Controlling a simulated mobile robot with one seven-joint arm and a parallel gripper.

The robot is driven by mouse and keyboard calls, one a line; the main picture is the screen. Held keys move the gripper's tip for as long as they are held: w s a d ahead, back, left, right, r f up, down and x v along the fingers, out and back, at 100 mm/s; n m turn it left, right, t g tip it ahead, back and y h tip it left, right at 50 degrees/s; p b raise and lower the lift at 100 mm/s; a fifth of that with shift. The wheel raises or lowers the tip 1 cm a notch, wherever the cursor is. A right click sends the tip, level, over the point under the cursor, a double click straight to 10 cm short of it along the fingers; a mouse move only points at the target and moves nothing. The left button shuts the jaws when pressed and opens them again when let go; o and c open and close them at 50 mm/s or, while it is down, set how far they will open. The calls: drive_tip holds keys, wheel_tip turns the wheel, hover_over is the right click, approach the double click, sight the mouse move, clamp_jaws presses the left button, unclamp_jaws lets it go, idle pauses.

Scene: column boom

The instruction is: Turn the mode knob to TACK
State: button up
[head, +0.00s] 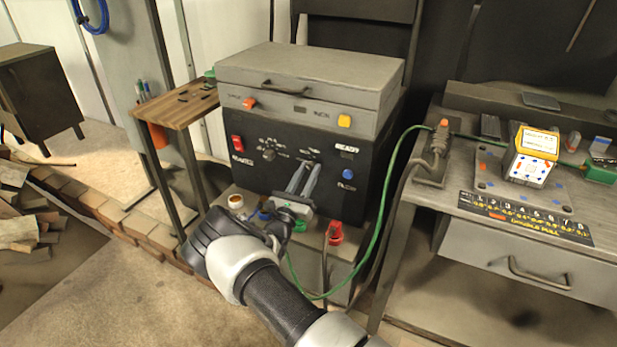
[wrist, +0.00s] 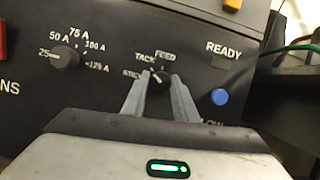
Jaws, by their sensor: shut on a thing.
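The mode knob (wrist: 159,77) is a small black dial on the dark front panel of the machine (head: 262,180). Labels around it in the wrist view include TACK (wrist: 145,57) at its upper left, FEED (wrist: 165,55) above it, and a partly covered label at its left. My gripper (wrist: 160,82) is shut on the mode knob, with one grey finger on each side. In the head view my gripper (head: 309,168) reaches to the panel and its fingers largely hide the knob. The knob's pointer is too small and covered to read surely.
An amperage knob (wrist: 65,57) sits left of the mode knob. A blue button (wrist: 220,97) and READY window (wrist: 222,63) are at its right. A red switch (head: 237,143) is at the panel's left. A green cable (head: 385,200) hangs right of my arm. A workbench (head: 520,215) stands further right.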

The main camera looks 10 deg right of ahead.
drive_tip(key=shift+m+h, duration=0.3)
drive_tip(key=shift+m, duration=0.5)
drive_tip(key=shift+g+b, duration=0.3)
drive_tip(key=shift+g, duration=0.1)
drive_tip(key=o, duration=1.1)
drive_tip(key=shift+c, duration=0.2)
drive_tip(key=p+v, duration=0.2)
drive_tip(key=v, duration=1.5)
drive_tip(key=shift+s+f, duration=0.15)
drive_tip(key=shift+f, duration=0.05)
